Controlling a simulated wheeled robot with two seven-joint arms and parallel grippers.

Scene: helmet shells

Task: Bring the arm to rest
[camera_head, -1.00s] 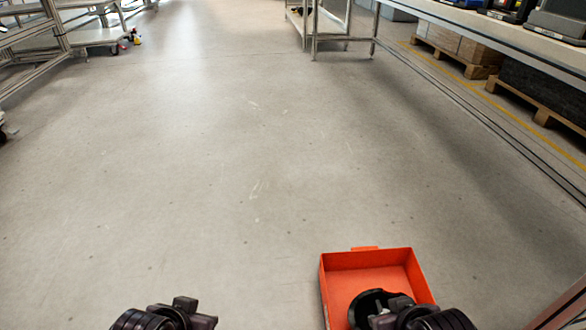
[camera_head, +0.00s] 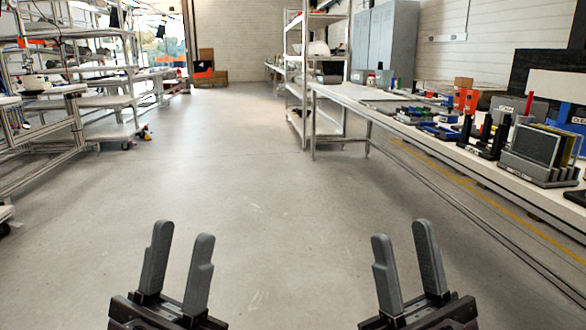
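My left gripper (camera_head: 182,232) is at the lower left of the head view, its two grey fingers pointing up and forward. The fingers are apart with nothing between them. My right gripper (camera_head: 402,232) is at the lower right in much the same pose. Its fingers are also apart and empty. Both grippers are over bare floor, well apart from each other, and touch nothing in view.
A long workbench (camera_head: 345,92) with tools and boxes runs along the right. A shelf rack (camera_head: 297,75) stands near its far end. The floor (camera_head: 250,180) between is clear.

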